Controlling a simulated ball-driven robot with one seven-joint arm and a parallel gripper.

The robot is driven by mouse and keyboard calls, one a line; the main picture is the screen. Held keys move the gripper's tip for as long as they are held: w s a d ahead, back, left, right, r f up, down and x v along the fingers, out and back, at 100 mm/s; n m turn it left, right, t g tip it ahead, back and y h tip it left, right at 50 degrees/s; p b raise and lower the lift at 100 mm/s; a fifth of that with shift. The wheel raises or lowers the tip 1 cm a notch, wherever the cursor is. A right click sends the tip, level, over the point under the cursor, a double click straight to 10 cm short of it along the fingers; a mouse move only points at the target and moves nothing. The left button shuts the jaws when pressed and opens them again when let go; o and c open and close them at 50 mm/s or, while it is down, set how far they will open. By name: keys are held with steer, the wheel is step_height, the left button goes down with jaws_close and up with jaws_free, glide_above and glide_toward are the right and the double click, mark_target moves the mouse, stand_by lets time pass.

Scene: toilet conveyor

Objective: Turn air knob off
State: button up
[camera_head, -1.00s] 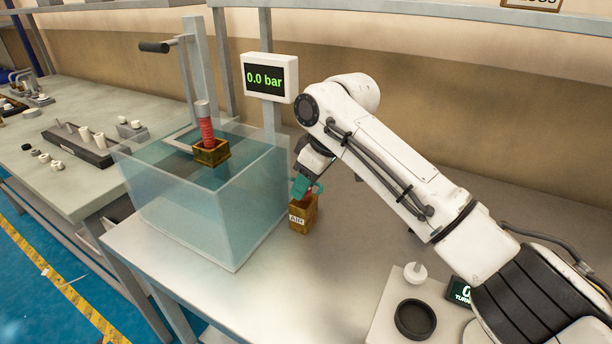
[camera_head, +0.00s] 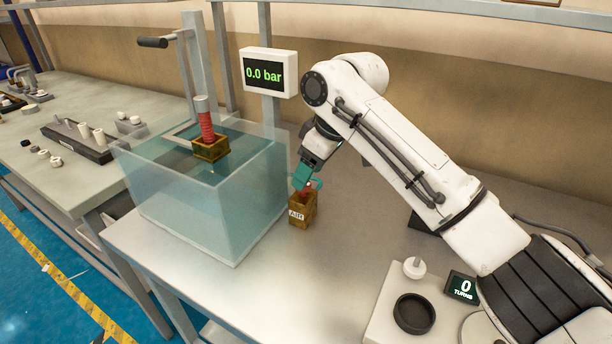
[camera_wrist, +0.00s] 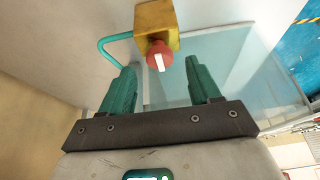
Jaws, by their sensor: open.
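The air knob (camera_wrist: 159,57) is red with a white bar. In the wrist view it sits on a yellow-brown box, and the bar runs roughly up and down in the picture. The box, labelled AIR (camera_head: 302,212), stands on the table to the right of the water tank. My gripper (camera_wrist: 160,86) has two teal fingers, spread apart and empty. In the wrist view the knob lies just beyond and between the fingertips, with no contact visible. In the head view my gripper is right above the box and partly hides the knob. The display (camera_head: 264,73) reads 0.0 bar.
The clear water tank (camera_head: 185,215) stands close to the left of the box. A red and brass fixture (camera_head: 209,145) hangs in it. A teal hose (camera_wrist: 108,43) loops from the box. The table between is mostly clear.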

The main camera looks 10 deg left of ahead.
steer(key=v, duration=0.8)
